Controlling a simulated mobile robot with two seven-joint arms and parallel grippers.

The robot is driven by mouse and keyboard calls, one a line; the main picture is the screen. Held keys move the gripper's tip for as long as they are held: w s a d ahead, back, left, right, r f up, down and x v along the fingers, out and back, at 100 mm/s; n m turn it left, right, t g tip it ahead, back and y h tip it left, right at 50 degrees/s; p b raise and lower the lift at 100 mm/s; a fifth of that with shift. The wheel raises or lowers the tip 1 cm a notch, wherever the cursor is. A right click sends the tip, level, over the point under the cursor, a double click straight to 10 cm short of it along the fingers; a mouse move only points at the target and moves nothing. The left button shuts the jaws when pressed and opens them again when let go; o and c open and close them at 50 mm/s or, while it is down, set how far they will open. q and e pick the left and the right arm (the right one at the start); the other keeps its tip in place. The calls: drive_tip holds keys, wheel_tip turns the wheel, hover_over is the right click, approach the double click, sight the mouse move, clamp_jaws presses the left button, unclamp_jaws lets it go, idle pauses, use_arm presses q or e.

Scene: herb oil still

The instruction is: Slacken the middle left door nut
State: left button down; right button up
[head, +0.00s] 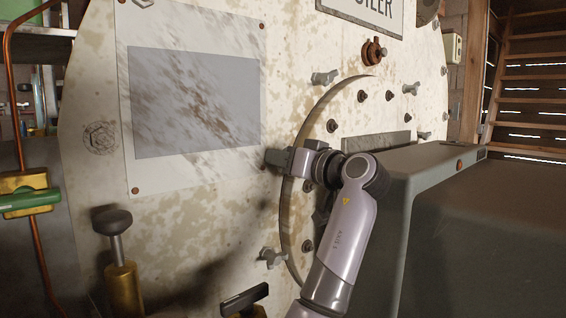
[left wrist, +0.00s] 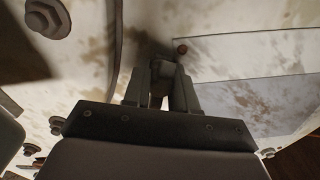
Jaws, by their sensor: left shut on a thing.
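The boiler's round door (head: 340,122) is set in a mottled cream face plate. My left gripper (head: 278,158) is at the middle of the door's left edge, where the middle left nut is hidden from the head view. In the left wrist view, the fingers (left wrist: 160,88) are shut on a small grey part between them, seemingly the middle left door nut (left wrist: 157,98). My right gripper is in neither view.
A large dark grey casing (head: 490,225) stands close on the right, beside my left arm. A brass fitting with a dark knob (head: 113,221) is at the lower left. Several bolts (head: 331,126) stud the door. A metal panel (head: 195,102) lies flat left of it.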

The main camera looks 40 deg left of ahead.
use_arm(q)
drive_tip(key=shift+n, duration=0.9)
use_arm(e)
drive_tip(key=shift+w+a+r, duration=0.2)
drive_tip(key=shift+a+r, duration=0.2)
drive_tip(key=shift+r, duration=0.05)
use_arm(q)
drive_tip(key=c, duration=0.9)
unclamp_jaws()
drive_tip(key=shift+c, duration=0.2)
drive_tip(key=shift+d, duration=0.15)
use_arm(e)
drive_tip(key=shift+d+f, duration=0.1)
use_arm(q)
drive_tip(key=d, duration=0.7)
drive_tip(key=shift+s, duration=0.3)
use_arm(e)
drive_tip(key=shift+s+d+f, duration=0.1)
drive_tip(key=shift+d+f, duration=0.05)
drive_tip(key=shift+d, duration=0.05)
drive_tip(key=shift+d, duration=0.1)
